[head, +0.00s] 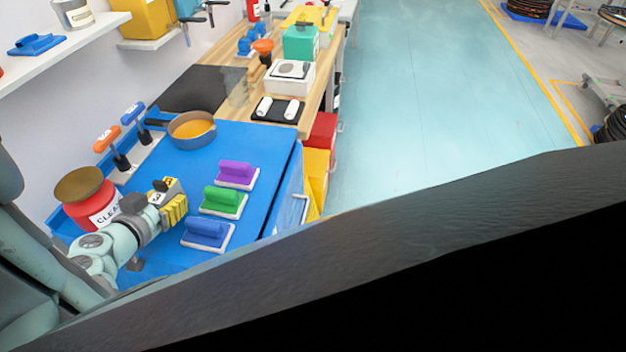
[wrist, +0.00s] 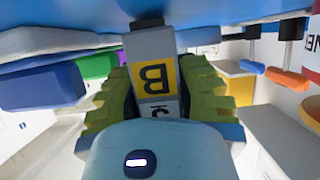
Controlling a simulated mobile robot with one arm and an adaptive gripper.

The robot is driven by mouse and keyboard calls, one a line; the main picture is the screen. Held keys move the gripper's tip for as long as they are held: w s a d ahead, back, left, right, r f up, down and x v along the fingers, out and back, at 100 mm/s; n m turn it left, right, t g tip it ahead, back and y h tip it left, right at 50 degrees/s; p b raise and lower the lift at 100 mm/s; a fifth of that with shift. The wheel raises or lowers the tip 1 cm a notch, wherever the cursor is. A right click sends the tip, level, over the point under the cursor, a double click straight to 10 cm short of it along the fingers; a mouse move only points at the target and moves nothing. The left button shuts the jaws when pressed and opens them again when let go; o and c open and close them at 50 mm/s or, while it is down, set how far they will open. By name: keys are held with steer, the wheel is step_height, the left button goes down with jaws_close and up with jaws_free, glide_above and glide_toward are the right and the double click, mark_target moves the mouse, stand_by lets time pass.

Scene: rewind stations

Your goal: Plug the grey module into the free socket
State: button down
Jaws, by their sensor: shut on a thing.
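My gripper (head: 172,203) is over the blue bench top at the lower left in the head view. Its ribbed yellow-green fingers are shut on the grey module (wrist: 154,48). In the wrist view the module sits between the fingers and carries a yellow label with a black B, upside down. Its far end reaches toward the blue surface at the top of that view; I cannot tell whether it touches. In the head view the module is partly hidden by the fingers. I cannot make out a free socket in either view.
Purple (head: 237,173), green (head: 223,201) and blue (head: 207,234) handled blocks on pale bases stand right of my gripper on the blue bench top (head: 268,150). A red tub (head: 100,208) is at left. An orange-filled pan (head: 192,131) and two upright handled tools stand behind.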

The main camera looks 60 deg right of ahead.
steer(key=shift+f+b, duration=0.2)
steer(key=shift+b, duration=0.15)
steer(key=c, duration=0.8)
jaws_free()
steer(key=shift+r, duration=0.1)
